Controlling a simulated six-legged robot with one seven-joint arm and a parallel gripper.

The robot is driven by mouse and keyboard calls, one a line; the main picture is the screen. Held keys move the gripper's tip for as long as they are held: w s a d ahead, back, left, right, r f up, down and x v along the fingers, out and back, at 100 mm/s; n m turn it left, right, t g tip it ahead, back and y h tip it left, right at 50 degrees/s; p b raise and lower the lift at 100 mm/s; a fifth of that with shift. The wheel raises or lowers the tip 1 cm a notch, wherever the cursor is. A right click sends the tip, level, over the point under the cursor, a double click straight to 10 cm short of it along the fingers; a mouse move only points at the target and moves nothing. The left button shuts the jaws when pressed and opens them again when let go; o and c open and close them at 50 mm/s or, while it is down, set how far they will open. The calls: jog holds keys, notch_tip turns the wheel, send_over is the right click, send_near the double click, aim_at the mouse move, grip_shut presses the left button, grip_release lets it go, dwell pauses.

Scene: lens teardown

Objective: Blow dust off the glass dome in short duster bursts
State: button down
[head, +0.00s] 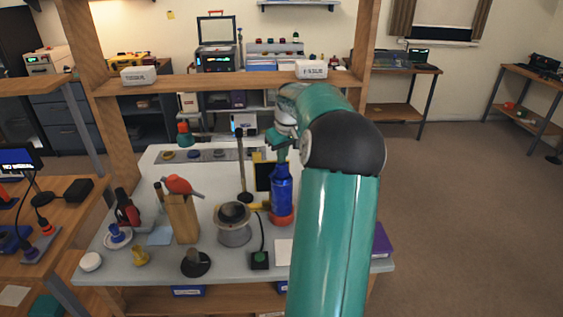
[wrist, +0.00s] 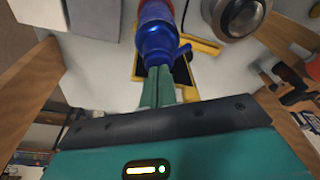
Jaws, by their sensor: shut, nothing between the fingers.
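A blue spray can (head: 281,190), which looks like the duster, stands upright on an orange-red base (head: 282,219) on the grey-white workbench. In the wrist view the blue can (wrist: 156,38) shows a small blue lever at its side. My gripper (head: 278,141) is above the can's top; in the wrist view its green fingers (wrist: 158,72) are together and empty, their tips close to the can. I cannot tell whether they touch it. A dark dome (head: 234,212) sits in a pale round stand left of the can; it also shows in the wrist view (wrist: 238,14). Dust is too small to make out.
A wooden block (head: 183,219) holds a red bulb-shaped tool (head: 178,185) at the left. A black stand (head: 242,165) rises behind the dome, and a green-button box (head: 260,260) is at the front.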

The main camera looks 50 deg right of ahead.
jog(key=shift+w+v, duration=0.15)
jog(key=shift+v, duration=0.6)
jog(key=shift+w+v, duration=0.15)
jog(key=shift+v, duration=0.55)
jog(key=shift+d, duration=0.1)
dwell(2.2)
jog(key=shift+s+x, duration=0.15)
jog(key=shift+x, duration=0.55)
jog(key=shift+s+x, duration=0.1)
jog(key=shift+x, duration=0.6)
dwell(0.5)
jog(key=shift+w+v, duration=0.15)
jog(key=shift+v, duration=0.55)
jog(key=shift+w+v, duration=0.1)
jog(key=shift+v, duration=0.6)
jog(key=shift+r, duration=0.1)
dwell(0.9)
